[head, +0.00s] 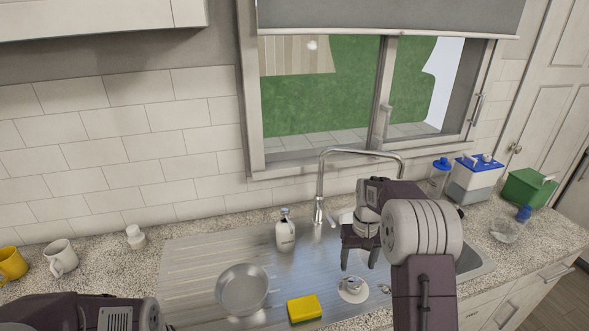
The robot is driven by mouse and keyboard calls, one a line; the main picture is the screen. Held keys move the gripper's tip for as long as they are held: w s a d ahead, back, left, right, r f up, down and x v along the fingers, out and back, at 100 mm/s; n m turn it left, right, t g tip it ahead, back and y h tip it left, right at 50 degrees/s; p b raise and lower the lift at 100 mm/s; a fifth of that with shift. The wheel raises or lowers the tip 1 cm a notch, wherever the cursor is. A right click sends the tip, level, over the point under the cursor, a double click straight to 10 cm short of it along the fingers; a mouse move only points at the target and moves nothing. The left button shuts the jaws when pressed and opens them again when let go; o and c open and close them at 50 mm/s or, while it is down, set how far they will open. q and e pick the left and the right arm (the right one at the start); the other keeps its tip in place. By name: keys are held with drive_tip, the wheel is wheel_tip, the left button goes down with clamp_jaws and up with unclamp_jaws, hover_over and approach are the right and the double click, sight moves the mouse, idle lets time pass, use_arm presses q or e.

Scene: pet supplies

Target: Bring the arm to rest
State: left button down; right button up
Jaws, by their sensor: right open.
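My right arm comes up from the bottom right. Its gripper (360,258) is open and points down over the sink area, with nothing seen between its fingers. Below it is a small pale round item (352,290), partly close under the fingers; I cannot tell what it is. Part of my left arm shows at the bottom left corner, and its gripper is outside the picture.
On the steel sink top (190,265) are a metal bowl (242,289), a yellow-green sponge (304,309) and a white bottle (285,235). A tall faucet (320,185) stands behind. Mugs (61,258) are left; blue-lidded (474,180) and green (528,188) containers are right.

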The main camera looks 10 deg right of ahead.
drive_tip(key=s+a+r+n, duration=0.2)
drive_tip(key=s+a+r, duration=0.2)
drive_tip(key=s+a, duration=0.4)
drive_tip(key=s+a+f, duration=0.1)
drive_tip(key=s+f, duration=0.2)
drive_tip(key=s, duration=0.2)
drive_tip(key=s+a+f+t, duration=0.1)
drive_tip(key=s+f, duration=0.2)
drive_tip(key=s, duration=0.2)
drive_tip(key=shift+s+a, duration=0.25)
drive_tip(key=shift+a, duration=0.15)
